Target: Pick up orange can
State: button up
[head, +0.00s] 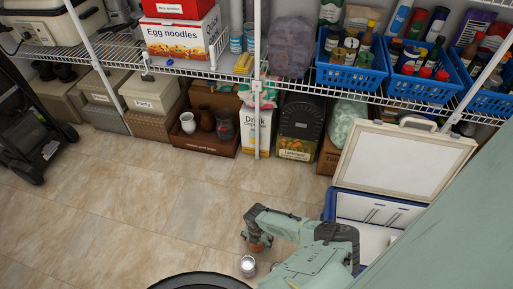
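A small can-like object (247,266) with a pale grey-white top is low in the head view, just in front of my arm. Its side colour is hard to make out, so I cannot tell whether it is the orange can. My gripper end (257,245) points down close behind and slightly right of it. A small brownish-orange patch shows at this end; I cannot tell whether it is part of my arm or a separate thing. The fingers are too small and hidden to read.
An open cooler (375,215) with its lid (403,160) raised stands at the right. Wire shelves (300,84) hold blue baskets (350,66) and boxes along the back. A brown box (205,140) with pots sits beneath.

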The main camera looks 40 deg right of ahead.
jog(key=c, duration=1.4)
